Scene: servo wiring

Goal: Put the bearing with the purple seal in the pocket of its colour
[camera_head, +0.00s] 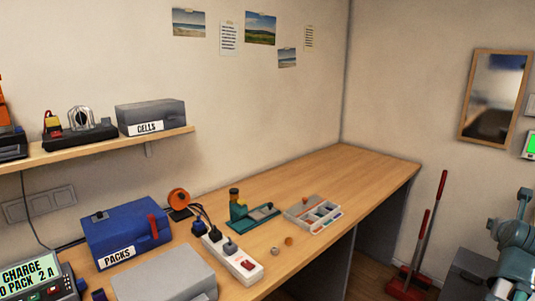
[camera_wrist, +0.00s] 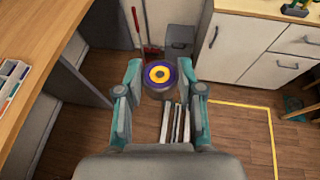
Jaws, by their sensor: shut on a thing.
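The bearing with the purple seal (camera_wrist: 159,75) shows in the wrist view as a purple disc with a yellow ring around a dark middle. My gripper (camera_wrist: 160,77) is shut on it, with one teal finger on each side, and holds it up over the floor, away from the bench. The pocketed tray (camera_head: 301,222) lies on the bench in the head view, light grey with several compartments and small colour marks. Its edge also shows at the left of the wrist view (camera_wrist: 5,99).
The bench's right end is clear.

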